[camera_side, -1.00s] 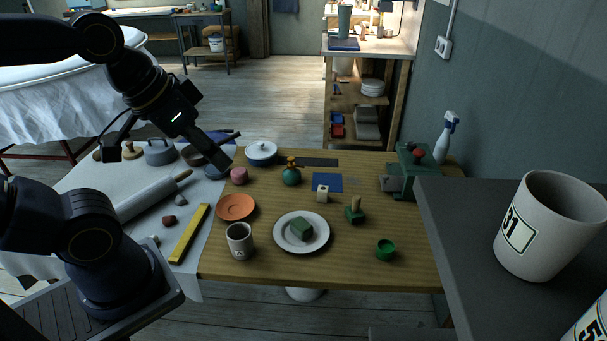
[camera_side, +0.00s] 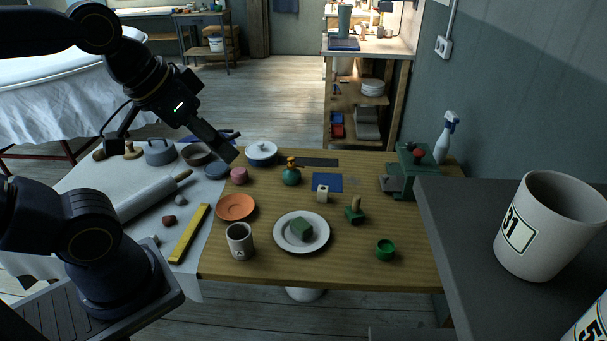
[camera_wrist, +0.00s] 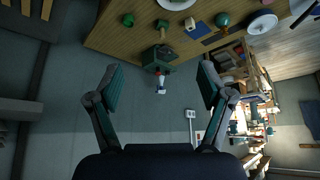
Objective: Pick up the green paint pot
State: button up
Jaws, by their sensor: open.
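The green paint pot (camera_side: 385,250) is a small, round, open-topped cup standing upright near the table's front right. It also shows near the top of the wrist view (camera_wrist: 128,20). My gripper (camera_side: 236,145) is raised above the back left of the table, well away from the pot. In the wrist view my gripper (camera_wrist: 158,72) has its two fingers spread wide with nothing between them.
A dark green press (camera_side: 412,172) stands behind. A grey shelf (camera_side: 450,245) with mugs rises on the right.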

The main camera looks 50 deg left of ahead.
jog(key=w+r, duration=0.6)
jog(key=m+g, duration=0.2)
send_over(386, 247)
jog(key=s+a, duration=0.2)
jog(key=s, duration=0.1)
notch_tip(386, 247, down, 19)
jog(key=d+f, duration=0.1)
jog(key=f, duration=0.6)
jog(key=d+f+g, duration=0.1)
jog(key=f, duration=0.7)
jog(key=d+f+g, duration=0.1)
jog(key=f, duration=0.7)
jog(key=shift+f+m, duration=0.15)
jog(key=shift+m, duration=0.15)
jog(key=shift+w+f, duration=0.2)
jog(key=shift+f, duration=0.7)
jog(key=shift+w+f, duration=0.15)
jog(key=shift+f, duration=0.8)
jog(key=shift+w+f, duration=0.2)
jog(key=shift+f, duration=0.7)
